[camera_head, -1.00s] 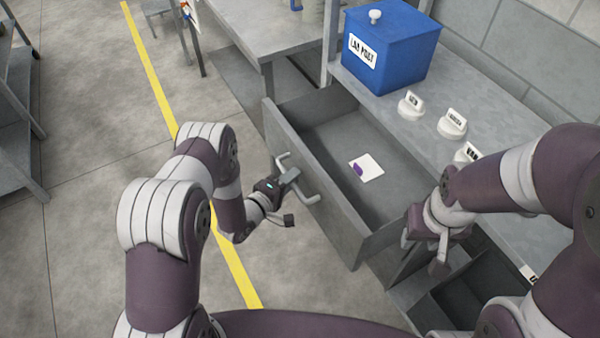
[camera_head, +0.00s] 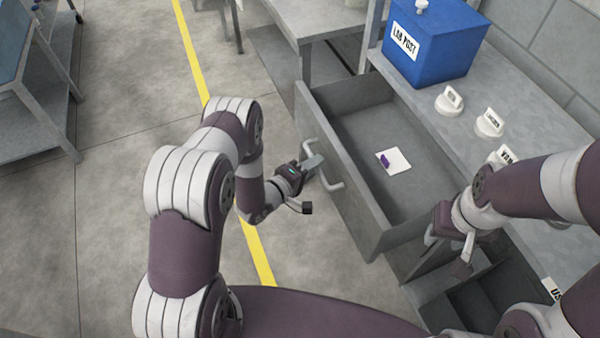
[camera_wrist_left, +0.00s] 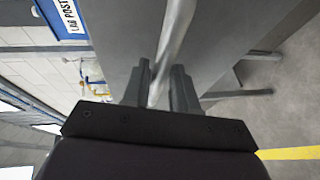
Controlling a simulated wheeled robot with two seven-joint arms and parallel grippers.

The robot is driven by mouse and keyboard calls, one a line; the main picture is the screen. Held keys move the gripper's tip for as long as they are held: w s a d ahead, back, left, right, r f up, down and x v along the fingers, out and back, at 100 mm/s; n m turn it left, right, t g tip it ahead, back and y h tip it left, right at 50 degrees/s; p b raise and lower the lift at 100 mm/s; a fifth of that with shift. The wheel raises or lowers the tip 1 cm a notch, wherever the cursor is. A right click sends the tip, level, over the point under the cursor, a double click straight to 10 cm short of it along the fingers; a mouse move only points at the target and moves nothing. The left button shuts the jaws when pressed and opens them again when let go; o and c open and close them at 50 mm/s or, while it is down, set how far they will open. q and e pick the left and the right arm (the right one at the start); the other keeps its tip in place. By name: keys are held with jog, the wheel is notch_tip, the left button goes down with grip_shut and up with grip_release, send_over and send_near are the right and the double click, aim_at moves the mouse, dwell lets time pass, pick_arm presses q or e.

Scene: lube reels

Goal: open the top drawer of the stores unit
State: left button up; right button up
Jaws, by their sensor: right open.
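The grey stores unit (camera_head: 545,190) stands at the right. Its top drawer (camera_head: 345,190) is pulled well out, with its inside in view. A white card (camera_head: 400,160) with a purple mark lies in it. My left gripper (camera_head: 313,163) is at the bar handle (camera_head: 335,183) on the drawer front. In the left wrist view the handle bar (camera_wrist_left: 175,40) runs between the two fingers (camera_wrist_left: 160,88), which sit close on either side of it. My right gripper (camera_head: 450,250) is open and empty, above the unit's lower part near the drawer's near end.
A blue box (camera_head: 435,50) labelled LAB POST and several white labelled knobs (camera_head: 490,123) stand on the unit's top. A dark lower compartment (camera_head: 480,295) is open at the bottom right. The floor left of the drawer, with a yellow line (camera_head: 195,60), is clear.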

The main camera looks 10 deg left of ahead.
pick_arm(q)
jog(key=v, duration=1.1)
jog(key=shift+s+a, duration=0.15)
jog(key=shift+s, duration=0.1)
jog(key=shift+r, duration=0.1)
